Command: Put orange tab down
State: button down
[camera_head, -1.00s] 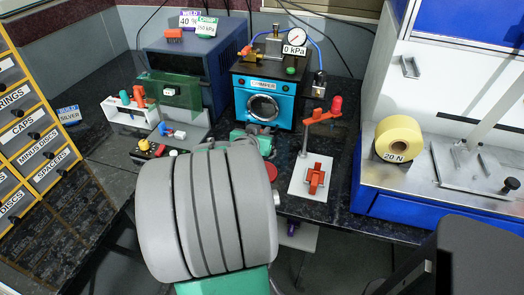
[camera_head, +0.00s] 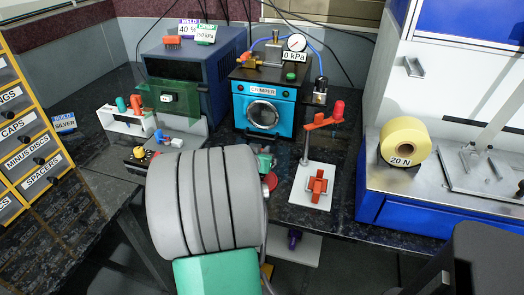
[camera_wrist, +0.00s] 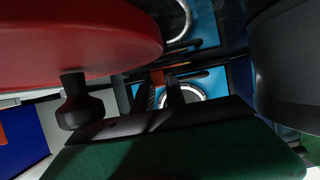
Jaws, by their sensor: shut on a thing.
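My gripper (camera_wrist: 163,86) shows in the wrist view as two dark fingers close together, pointing at the blue crimper front. A small orange-brown patch (camera_wrist: 157,77) shows between the fingertips. It fits the orange tab held in them, but its shape is too small and dark to tell. In the head view my thick grey arm hides the fingers and anything in them; only a bit of green wrist shows beside the crimper's lower front. The crimper (camera_head: 263,90) stands just beyond, with a round window.
A red disc (camera_head: 270,181) is close beside my wrist; a large red disc (camera_wrist: 75,38) looms in the wrist view. An orange block (camera_head: 317,187) sits on a white plate (camera_head: 311,204) at right, under a post with an orange arm (camera_head: 323,121). A tape roll (camera_head: 404,141) stands farther right.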

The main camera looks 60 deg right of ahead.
jog(key=shift+f, duration=0.25)
jog(key=c, duration=1.4)
grip_release()
jog(key=shift+a, duration=0.1)
jog(key=shift+r+p, duration=0.95)
jog(key=shift+p, duration=0.05)
jog(key=v, duration=1.1)
jog(key=shift+a, duration=0.4)
